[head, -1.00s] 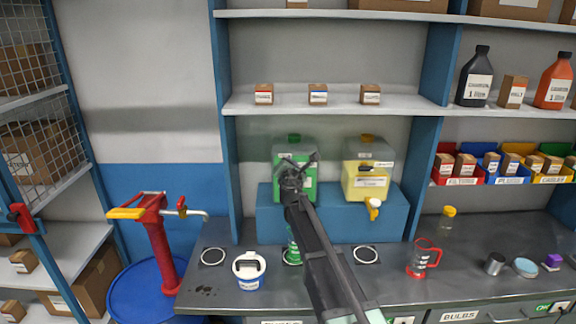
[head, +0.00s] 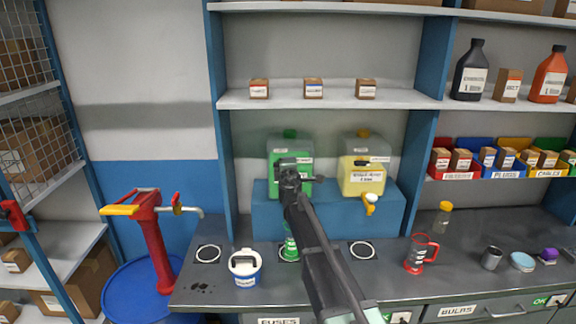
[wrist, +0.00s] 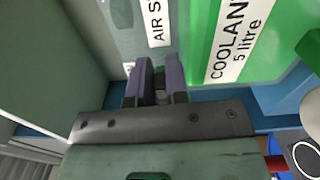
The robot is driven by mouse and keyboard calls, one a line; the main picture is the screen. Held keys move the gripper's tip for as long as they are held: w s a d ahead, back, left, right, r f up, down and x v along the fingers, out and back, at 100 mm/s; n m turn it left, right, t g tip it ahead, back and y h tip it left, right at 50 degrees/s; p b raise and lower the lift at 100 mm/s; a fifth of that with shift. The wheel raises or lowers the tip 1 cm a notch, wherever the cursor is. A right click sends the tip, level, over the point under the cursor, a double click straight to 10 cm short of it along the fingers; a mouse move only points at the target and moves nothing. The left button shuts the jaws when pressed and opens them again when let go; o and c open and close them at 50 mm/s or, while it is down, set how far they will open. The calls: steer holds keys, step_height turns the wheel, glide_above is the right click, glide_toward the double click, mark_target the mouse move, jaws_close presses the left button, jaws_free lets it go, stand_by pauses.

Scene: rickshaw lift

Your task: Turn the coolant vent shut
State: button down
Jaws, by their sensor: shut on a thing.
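The coolant container (head: 305,187) stands on a blue block on the bench. It is clear above and green in its lower part, with a green cap on top. In the wrist view its white label (wrist: 236,38) reads "COOLANT 5 litre", beside a label starting "AIR S" (wrist: 156,22). My gripper (head: 290,166) is at the container's front. In the wrist view my gripper (wrist: 160,70) has its fingers close together on a small grey part, apparently the coolant vent (wrist: 160,95). The fingers hide most of it. The head view does not show the vent clearly.
A yellow container (head: 362,182) with a yellow tap stands to the right on the same blue block (head: 345,215). A green vessel (head: 290,243) stands below the coolant container. A white tub (head: 245,268) and a red-handled jug (head: 418,255) flank my arm on the bench.

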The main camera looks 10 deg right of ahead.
steer(key=shift+f+m, duration=0.15)
steer(key=shift+m, duration=0.25)
steer(key=c, duration=1.1)
jaws_free()
steer(key=shift+s, duration=0.1)
steer(key=s, duration=0.3)
steer(key=s+a, duration=0.1)
steer(key=s, duration=0.6)
steer(key=shift+s+a, duration=0.25)
steer(key=shift+s, duration=0.05)
